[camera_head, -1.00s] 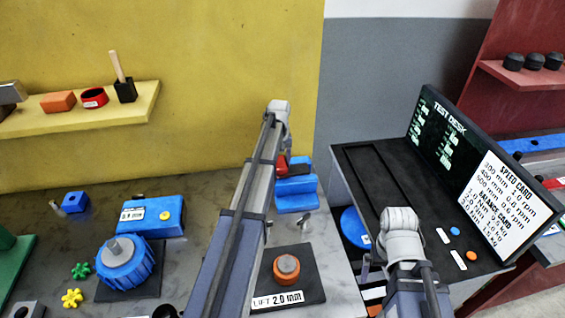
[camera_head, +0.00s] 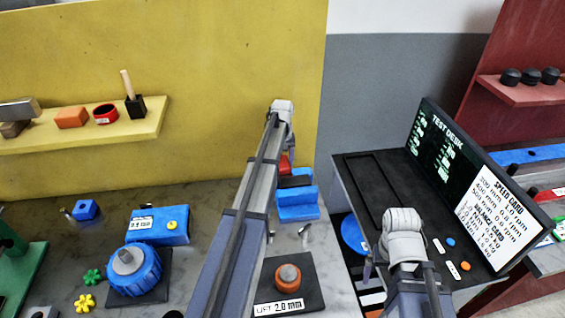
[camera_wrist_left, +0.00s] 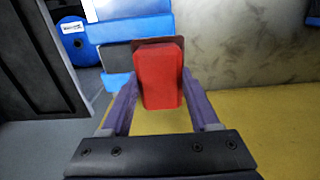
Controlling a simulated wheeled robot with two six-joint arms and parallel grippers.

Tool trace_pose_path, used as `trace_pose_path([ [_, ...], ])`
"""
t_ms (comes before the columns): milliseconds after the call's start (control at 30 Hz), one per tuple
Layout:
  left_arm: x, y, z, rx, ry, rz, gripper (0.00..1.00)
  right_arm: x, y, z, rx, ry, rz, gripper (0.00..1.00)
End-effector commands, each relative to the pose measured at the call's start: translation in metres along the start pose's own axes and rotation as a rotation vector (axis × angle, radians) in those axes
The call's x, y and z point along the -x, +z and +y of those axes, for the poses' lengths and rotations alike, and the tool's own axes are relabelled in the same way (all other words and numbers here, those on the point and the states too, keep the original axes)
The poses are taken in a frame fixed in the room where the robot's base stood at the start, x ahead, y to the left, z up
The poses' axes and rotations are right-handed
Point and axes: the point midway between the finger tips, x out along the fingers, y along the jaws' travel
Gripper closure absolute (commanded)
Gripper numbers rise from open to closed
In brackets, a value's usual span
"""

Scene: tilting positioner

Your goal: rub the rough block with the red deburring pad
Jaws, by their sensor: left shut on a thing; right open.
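My left gripper (camera_wrist_left: 159,74) is shut on the red deburring pad (camera_wrist_left: 160,88), which sits between its two purple fingers. The pad also shows in the head view (camera_head: 285,163), partly hidden by my left arm. The rough block, dark brown (camera_wrist_left: 117,56), lies right behind the pad in the left wrist view, and its dark face shows on the blue holder (camera_head: 297,212) in the head view (camera_head: 294,182). I cannot tell whether pad and block touch. My right gripper (camera_head: 369,270) is open beside the test desk, mostly hidden by its wrist.
A blue knob (camera_head: 133,272) and blue box (camera_head: 160,226) stand left. The yellow shelf (camera_head: 80,134) is at back left. The test desk (camera_head: 385,190) is right.

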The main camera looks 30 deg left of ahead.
Motion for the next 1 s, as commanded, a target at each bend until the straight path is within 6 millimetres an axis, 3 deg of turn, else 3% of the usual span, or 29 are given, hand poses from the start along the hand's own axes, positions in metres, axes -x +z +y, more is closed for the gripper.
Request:
trace_pose_path([
  [267, 0.002, 0.000, 0.000, 0.000, 0.000, 0.000, 0.90, 0.002, 0.000, 0.000, 0.000, 0.000, 0.000, 0.00],
  [600, 0.030, 0.000, 0.000, 0.000, 0.000, 0.000, 0.90, 0.030, 0.002, 0.003, 0.000, 0.000, 0.000, 0.00],
  [1000, 0.029, 0.000, 0.000, 0.000, 0.000, 0.000, 0.90, 0.029, 0.002, 0.003, 0.000, 0.000, 0.000, 0.00],
])
